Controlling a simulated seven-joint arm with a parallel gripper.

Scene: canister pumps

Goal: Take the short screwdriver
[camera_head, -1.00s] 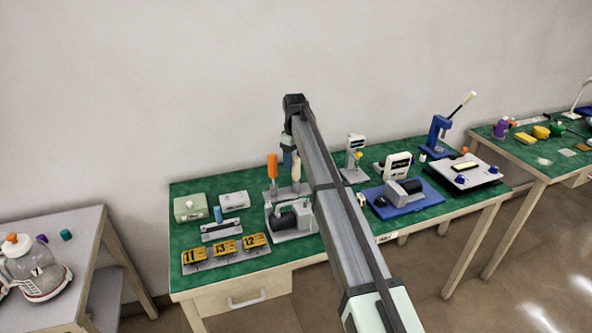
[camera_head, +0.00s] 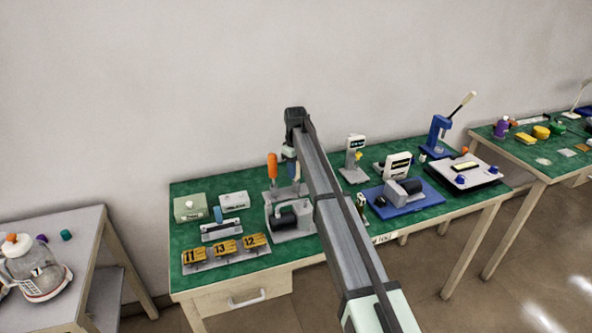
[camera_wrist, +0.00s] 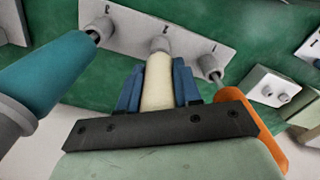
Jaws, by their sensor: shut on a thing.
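A pale stand (camera_wrist: 135,25) holds three screwdrivers upright in the wrist view. The middle one has a cream handle (camera_wrist: 157,78), and its lower end is at the middle socket. My gripper (camera_wrist: 158,88) is shut on this cream handle, with a blue finger on each side. A teal-handled screwdriver (camera_wrist: 45,72) stands at the left and an orange-handled one (camera_wrist: 268,140) at the right, partly behind the gripper. In the head view the orange handle (camera_head: 272,166) shows left of my gripper (camera_head: 291,168). The labels do not show which screwdriver is the short one.
The green bench (camera_head: 185,230) also carries a numbered tray (camera_head: 225,252), a grey pump unit (camera_head: 290,222) in front of the stand, and a blue-based unit (camera_head: 402,195) to the right. Small boxes (camera_head: 190,208) stand at the left. The wall is close behind.

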